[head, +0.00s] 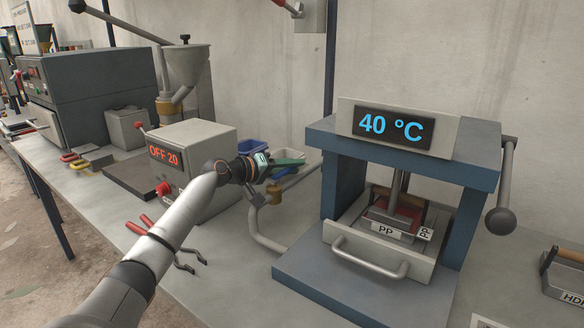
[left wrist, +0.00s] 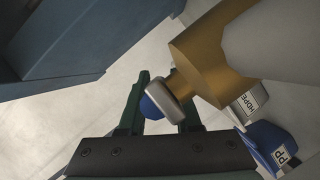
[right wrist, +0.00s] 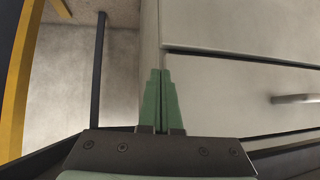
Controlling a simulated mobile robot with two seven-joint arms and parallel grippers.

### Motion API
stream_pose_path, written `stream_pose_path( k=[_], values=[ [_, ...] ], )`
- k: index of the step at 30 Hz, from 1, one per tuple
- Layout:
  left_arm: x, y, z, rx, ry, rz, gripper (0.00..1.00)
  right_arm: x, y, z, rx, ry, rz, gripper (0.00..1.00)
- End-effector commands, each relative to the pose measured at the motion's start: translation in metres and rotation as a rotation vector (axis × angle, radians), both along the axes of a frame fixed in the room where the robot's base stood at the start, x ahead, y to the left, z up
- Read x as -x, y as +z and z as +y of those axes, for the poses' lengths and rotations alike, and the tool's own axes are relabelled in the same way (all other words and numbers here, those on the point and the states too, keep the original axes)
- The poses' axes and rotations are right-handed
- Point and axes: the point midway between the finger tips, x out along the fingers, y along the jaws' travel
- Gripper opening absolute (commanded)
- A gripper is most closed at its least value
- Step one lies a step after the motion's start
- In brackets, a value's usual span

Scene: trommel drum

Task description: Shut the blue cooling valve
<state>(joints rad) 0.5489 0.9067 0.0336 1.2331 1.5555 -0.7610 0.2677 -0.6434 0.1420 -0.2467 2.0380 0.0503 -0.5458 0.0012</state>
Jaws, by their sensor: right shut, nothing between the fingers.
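In the left wrist view the fingers of the left gripper (left wrist: 162,105) stand apart, one on each side of the blue end. I cannot tell whether they press on it. My right gripper (right wrist: 161,100) is shut and empty, away from the valve.
The press (head: 340,170) reads 40 °C and holds a tray marked PP. A grey box (head: 200,150) reading OFF 20 stands left of the valve. Blue and white bins (head: 252,146) are behind. Red-handled tongs (head: 160,240) lie on the bench. Grey drawers (right wrist: 240,90) are near my right gripper.

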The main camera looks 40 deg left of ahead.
Motion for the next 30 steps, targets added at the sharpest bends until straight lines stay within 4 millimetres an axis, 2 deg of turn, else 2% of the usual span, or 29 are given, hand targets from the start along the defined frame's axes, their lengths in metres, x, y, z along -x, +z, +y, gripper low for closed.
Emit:
stream_pose_path(
  k=[7, 16, 30],
  values=[
    [-0.0005, -0.0004, -0.0003, 0.000, 0.000, 0.000, 0.32, -0.0002, -0.0001, 0.0001, 0.000, 0.000, 0.000, 0.00],
    [-0.0003, -0.0003, -0.0002, 0.000, 0.000, 0.000, 0.00, -0.0002, -0.0002, 0.0000, 0.001, 0.001, 0.000, 0.00],
    [-0.0001, -0.0003, -0.0001, 0.000, 0.000, 0.000, 0.00, -0.0002, -0.0005, -0.0011, 0.004, 0.003, 0.000, 0.00]
  ],
)
